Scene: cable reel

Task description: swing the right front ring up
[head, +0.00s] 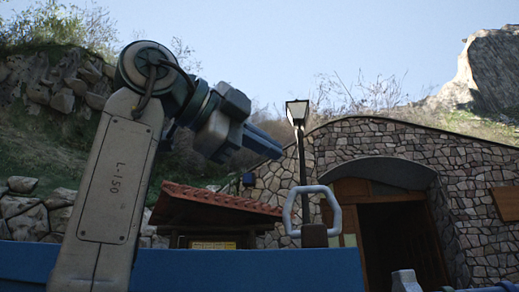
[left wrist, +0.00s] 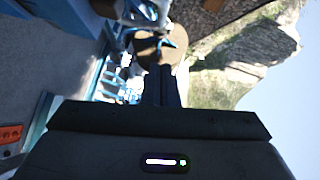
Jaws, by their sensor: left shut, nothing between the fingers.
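A light grey ring (head: 338,216) stands upright on a brown block (head: 314,236) behind the blue edge in the head view. Another grey fitting (head: 405,281) shows at the bottom right, cut off by the frame; I cannot tell whether it belongs to a ring. My left gripper (head: 273,148) is raised above and to the left of the upright ring, apart from it, shut and empty. In the left wrist view its closed fingers (left wrist: 161,86) point toward a brown round disc (left wrist: 150,48) with blue parts. My right gripper is not in view.
A blue surface (head: 240,270) runs across the bottom of the head view. A lamp post (head: 300,150), a small red-tiled roof (head: 215,200) and a stone building (head: 400,145) with a dark doorway stand behind. The air around my left gripper looks clear.

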